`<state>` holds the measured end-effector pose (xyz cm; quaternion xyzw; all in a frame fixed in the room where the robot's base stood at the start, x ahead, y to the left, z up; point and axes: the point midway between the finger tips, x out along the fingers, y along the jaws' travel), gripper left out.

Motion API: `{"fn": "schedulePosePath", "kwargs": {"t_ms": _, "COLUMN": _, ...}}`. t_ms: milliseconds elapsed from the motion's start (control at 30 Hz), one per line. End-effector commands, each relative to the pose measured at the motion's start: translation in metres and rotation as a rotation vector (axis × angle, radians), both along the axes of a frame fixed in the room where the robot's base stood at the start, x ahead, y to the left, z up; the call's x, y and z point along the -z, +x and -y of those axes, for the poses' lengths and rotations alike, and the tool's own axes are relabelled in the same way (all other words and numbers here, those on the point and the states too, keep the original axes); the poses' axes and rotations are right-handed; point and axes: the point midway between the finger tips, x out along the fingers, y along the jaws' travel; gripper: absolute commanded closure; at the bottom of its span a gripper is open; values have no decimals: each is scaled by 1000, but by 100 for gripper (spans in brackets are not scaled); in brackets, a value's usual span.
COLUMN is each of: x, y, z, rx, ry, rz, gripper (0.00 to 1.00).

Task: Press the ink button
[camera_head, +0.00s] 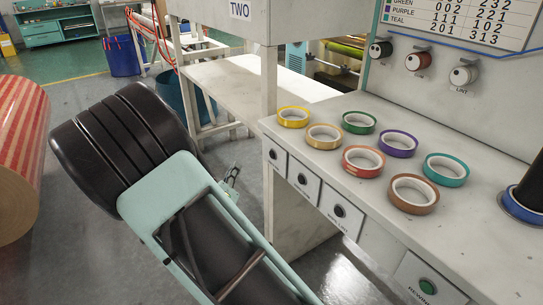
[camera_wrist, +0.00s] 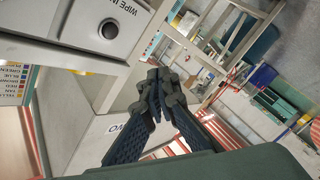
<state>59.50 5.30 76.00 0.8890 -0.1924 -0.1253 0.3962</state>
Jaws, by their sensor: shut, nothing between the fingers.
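My gripper (camera_wrist: 158,78) is shut and empty in the wrist view, its dark fingertips together. In the head view a small part of it (camera_head: 231,178) shows beyond my arm, in the open air left of the counter front and touching nothing. In the wrist view a dark round button (camera_wrist: 109,30) sits on a white plate whose cut-off label reads "WIPE IN", up and left of the fingertips and apart from them. The head view shows dark buttons on the counter front, at left (camera_head: 273,155), middle (camera_head: 302,179) and right (camera_head: 340,210). Their labels are too small to read surely.
A green rewind button (camera_head: 428,286) is at lower right. Several tape rolls, one yellow (camera_head: 293,117), stand on the counter (camera_head: 471,225). Black (camera_head: 381,49), red (camera_head: 419,60) and white (camera_head: 464,74) knobs are on the upright panel. A lower white table (camera_head: 235,85) stands behind.

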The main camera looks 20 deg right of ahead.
Motion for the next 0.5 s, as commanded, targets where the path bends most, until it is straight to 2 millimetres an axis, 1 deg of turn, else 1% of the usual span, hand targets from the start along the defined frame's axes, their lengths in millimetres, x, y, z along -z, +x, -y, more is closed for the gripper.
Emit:
{"fn": "schedulePosePath", "kwargs": {"t_ms": 167, "x": 1, "y": 5, "z": 16, "rx": 3, "ry": -1, "rz": 1, "gripper": 100}}
{"fn": "schedulePosePath", "kwargs": {"t_ms": 500, "x": 1, "y": 19, "z": 62, "rx": 5, "ry": 0, "rz": 1, "gripper": 100}}
